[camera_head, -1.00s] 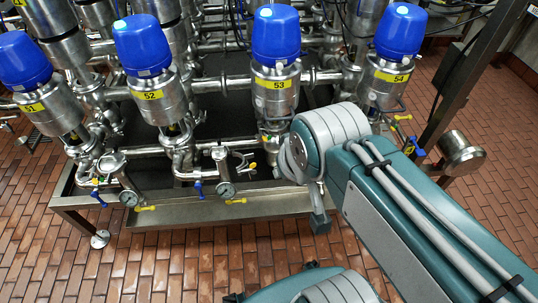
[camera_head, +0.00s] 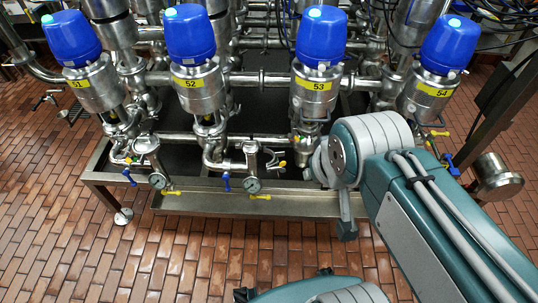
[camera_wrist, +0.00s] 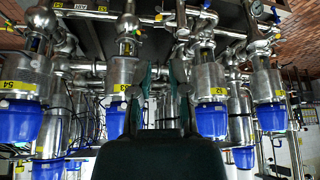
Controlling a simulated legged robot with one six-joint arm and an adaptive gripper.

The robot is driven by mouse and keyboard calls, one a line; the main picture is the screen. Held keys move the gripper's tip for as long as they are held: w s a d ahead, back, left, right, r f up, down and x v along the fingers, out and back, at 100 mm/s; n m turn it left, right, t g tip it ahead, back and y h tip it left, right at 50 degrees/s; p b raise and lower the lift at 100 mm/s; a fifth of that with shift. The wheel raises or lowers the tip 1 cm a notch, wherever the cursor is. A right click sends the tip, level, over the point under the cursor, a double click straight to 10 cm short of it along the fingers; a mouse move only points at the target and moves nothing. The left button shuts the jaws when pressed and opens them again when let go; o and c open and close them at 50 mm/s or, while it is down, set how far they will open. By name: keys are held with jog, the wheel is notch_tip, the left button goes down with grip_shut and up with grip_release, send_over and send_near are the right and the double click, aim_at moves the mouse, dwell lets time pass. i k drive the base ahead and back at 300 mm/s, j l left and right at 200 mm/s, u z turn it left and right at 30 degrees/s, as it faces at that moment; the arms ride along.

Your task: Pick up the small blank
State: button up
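I cannot make out the small blank for certain. A round steel cap (camera_head: 497,178) sits at the right end of the valve frame in the head view, and I cannot tell whether it is the blank. My gripper (camera_wrist: 165,80) is at the middle of the wrist view, its two dark fingers apart with a gap between them. I see nothing held there. The wrist picture shows the valves upside down. In the head view my arm reaches toward the frame in front of valve 53, and its wrist hides part of the pipework.
Blue-topped valves 51, 52 (camera_head: 191,32), 53 (camera_head: 322,34) and 54 (camera_head: 450,42) stand in a row on steel pipes. Two gauges (camera_head: 252,185) and coloured handles stick out near the steel drip tray (camera_head: 240,202). The brick floor (camera_head: 60,240) in front is clear.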

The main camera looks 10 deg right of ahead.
aim_at(250, 146)
jog(key=i+j, duration=0.3)
jog(key=j, duration=0.15)
jog(key=i+j, duration=0.35)
jog(key=j+u, duration=0.05)
jog(key=j, duration=0.05)
